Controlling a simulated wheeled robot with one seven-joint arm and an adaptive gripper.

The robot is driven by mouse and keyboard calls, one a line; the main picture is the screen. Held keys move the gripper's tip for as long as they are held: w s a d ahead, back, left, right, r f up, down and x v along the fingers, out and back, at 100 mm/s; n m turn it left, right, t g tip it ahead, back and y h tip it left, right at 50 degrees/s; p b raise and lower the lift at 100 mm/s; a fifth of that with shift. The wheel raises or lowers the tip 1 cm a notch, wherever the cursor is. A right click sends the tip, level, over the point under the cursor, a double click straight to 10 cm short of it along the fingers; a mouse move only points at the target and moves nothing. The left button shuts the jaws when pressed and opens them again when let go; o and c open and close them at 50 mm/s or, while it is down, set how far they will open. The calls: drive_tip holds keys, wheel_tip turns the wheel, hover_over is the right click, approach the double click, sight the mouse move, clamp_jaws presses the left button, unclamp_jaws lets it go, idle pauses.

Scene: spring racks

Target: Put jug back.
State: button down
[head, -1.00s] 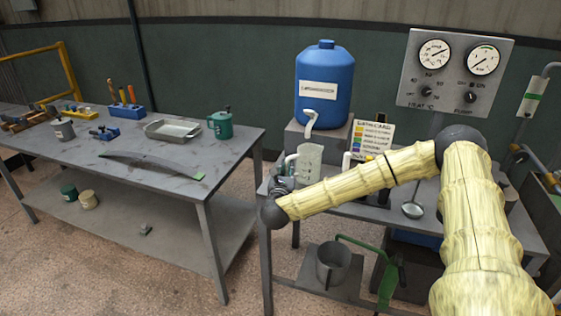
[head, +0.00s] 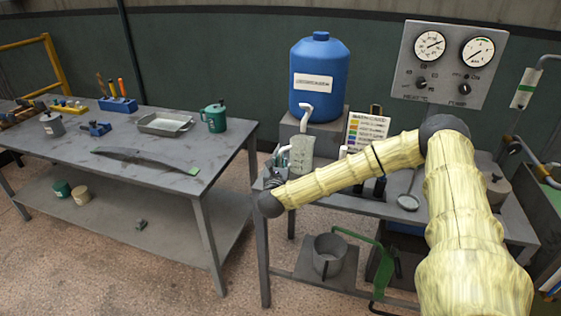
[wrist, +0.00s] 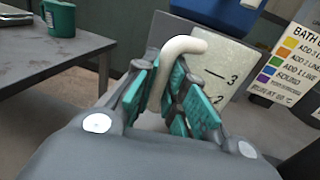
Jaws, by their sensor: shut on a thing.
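The jug (head: 301,154) is pale and translucent, with a cream handle. It is upright below the spout (head: 307,112) of the blue barrel, at the left end of the right bench. In the wrist view the jug (wrist: 226,75) shows level marks, "3" and "2". My gripper (head: 276,172) reaches it from the left. In the wrist view my gripper (wrist: 172,92) has its teal pads closed around the jug's handle (wrist: 176,58). I cannot tell whether the jug's base touches the bench, and its contents are hidden.
The blue barrel (head: 320,78) stands on a grey block behind the jug. A colour-coded card (head: 366,130) is to its right, with a ladle (head: 408,201) nearer. A floor gap separates the benches.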

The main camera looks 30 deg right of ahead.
drive_tip(key=c, duration=1.7)
unclamp_jaws()
drive_tip(key=shift+s+d, duration=0.15)
drive_tip(key=shift+d, duration=0.05)
drive_tip(key=shift+o, duration=1.1)
drive_tip(key=shift+a, duration=0.1)
drive_tip(key=shift+r, duration=0.1)
